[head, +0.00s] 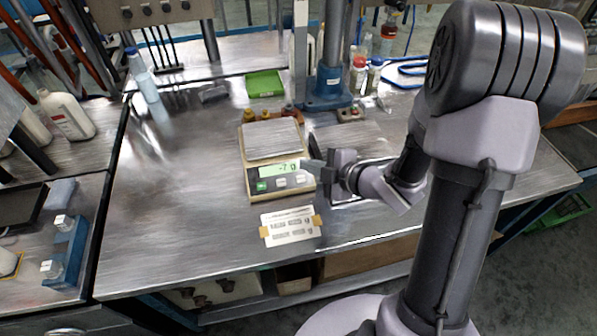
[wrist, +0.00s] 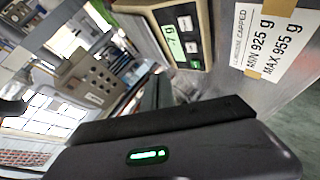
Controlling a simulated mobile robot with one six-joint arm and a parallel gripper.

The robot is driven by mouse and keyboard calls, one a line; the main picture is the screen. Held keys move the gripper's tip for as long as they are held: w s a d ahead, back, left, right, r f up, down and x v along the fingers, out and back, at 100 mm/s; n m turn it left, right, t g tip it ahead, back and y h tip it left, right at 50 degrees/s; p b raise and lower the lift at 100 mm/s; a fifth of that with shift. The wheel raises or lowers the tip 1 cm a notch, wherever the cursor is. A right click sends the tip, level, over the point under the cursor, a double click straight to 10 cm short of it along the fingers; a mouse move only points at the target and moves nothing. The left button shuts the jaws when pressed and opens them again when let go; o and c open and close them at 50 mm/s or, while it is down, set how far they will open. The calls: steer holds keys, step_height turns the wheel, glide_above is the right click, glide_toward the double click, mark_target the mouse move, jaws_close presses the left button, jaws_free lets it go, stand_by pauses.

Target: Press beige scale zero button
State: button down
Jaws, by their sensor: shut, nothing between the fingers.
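The beige scale (head: 249,185) stands on the metal table, with a flat silver weighing plate (head: 272,139) that looks empty. Its green display (head: 279,170) reads about -7 g. Below the display are one green button (head: 262,186) and pale buttons (head: 282,181) to its right. My gripper (head: 306,169) is shut and empty, at the right front of the scale, with its tips close to the panel's right end. I cannot tell whether they touch. The scale (wrist: 150,7) also shows at the top of the wrist view, with its display (wrist: 172,41) and buttons (wrist: 185,23).
A paper label (head: 290,227) taped to the table lies in front of the scale. A blue stand (head: 326,92), a green box (head: 264,83) and small bottles (head: 374,76) are behind. The table left of the scale is mostly clear.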

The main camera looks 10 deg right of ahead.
steer(key=b, duration=0.5)
glide_above(305, 187)
steer(key=f, duration=0.7)
steer(key=shift+s+f, duration=0.2)
steer(key=shift+s, duration=0.15)
steer(key=shift+w+f+b, duration=0.25)
steer(key=shift+f+b, duration=0.2)
steer(key=shift+b, duration=0.1)
stand_by(0.6)
steer(key=shift+w+f+b, duration=0.15)
steer(key=shift+f+b, duration=0.25)
steer(key=shift+b, duration=0.1)
steer(key=shift+w+f+b, duration=0.15)
steer(key=shift+f+b, duration=0.2)
steer(key=shift+b, duration=0.05)
stand_by(0.4)
steer(key=shift+r, duration=0.15)
steer(key=shift+s+r+p, duration=0.3)
steer(key=shift+r+p, duration=0.2)
steer(key=shift+r, duration=0.15)
